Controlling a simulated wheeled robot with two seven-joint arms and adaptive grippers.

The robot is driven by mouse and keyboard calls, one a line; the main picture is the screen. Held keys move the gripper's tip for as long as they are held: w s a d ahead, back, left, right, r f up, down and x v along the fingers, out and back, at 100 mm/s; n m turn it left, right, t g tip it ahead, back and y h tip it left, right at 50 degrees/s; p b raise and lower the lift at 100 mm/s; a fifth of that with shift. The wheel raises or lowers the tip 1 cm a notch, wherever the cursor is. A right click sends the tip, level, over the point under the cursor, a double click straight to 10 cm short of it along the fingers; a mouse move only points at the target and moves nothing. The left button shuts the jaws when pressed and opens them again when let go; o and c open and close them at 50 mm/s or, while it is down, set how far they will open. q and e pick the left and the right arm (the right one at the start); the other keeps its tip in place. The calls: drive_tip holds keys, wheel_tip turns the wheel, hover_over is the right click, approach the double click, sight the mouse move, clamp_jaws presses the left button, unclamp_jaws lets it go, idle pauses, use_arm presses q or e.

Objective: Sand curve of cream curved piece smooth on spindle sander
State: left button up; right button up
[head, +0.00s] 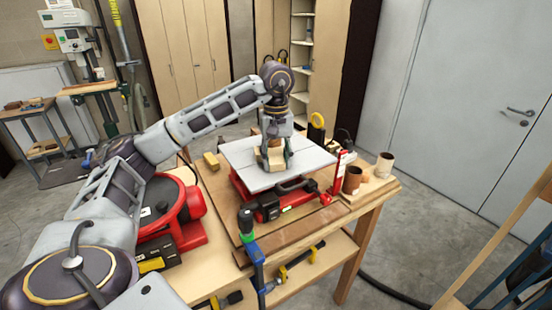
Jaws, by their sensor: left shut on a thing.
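The spindle sander has a red base (240,196) and a flat grey table top (245,172), and it stands on a wooden bench. My left gripper (275,150) points down over the middle of the table top, its fingers shut on the cream curved piece (274,162). The piece is low, at or just above the table top; I cannot tell if it touches. The gripper hides much of the piece and the middle of the table, so I cannot see whether the curve meets the spindle. My right gripper is not in view.
Brown cylinders (352,180) stand on the bench right of the sander, beside a red upright part (338,175). A second red machine (165,212) sits left, under my arm. A yellow block (211,161) lies behind.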

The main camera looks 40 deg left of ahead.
use_arm(q)
drive_tip(key=shift+d, duration=0.1)
drive_tip(key=shift+s+d+r, duration=0.3)
drive_tip(key=shift+s+d, duration=0.55)
drive_tip(key=shift+d, duration=0.05)
drive_tip(key=shift+s+d+r, duration=0.3)
drive_tip(key=shift+s+d, duration=0.55)
